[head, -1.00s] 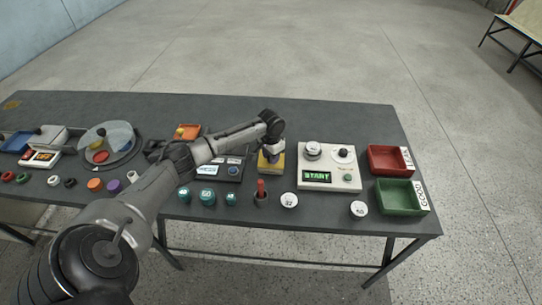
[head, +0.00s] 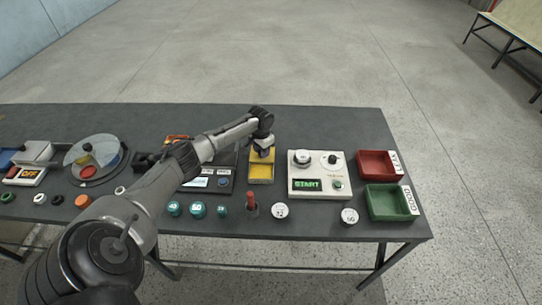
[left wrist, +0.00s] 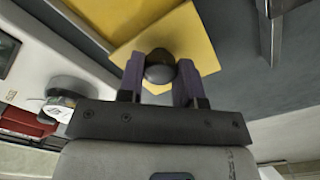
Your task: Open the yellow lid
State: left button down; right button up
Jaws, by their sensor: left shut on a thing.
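My left gripper (head: 264,150) is over the far part of the yellow box (head: 261,172), right of the dark device with a screen. In the left wrist view the two purple fingers (left wrist: 160,82) are shut on a round dark knob (left wrist: 160,66). The knob is on the flat yellow lid (left wrist: 200,38), which sits at an angle to another yellow edge (left wrist: 90,14). In the head view the gripper covers most of the lid, and the near part of the box shows uncovered. My right gripper is not in view.
A white device (head: 319,176) with a START display stands just right of the box. Red (head: 379,164) and green (head: 390,202) trays are farther right. A red-handled piece (head: 251,204) stands in front of the box. The table behind the box is clear.

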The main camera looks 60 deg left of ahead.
pick_arm(q)
jog(key=shift+w+a, duration=0.1)
jog(key=c, duration=1)
grip_release()
jog(key=shift+o, duration=1.1)
notch_tip(320, 180, up, 14)
jog(key=p, duration=0.2)
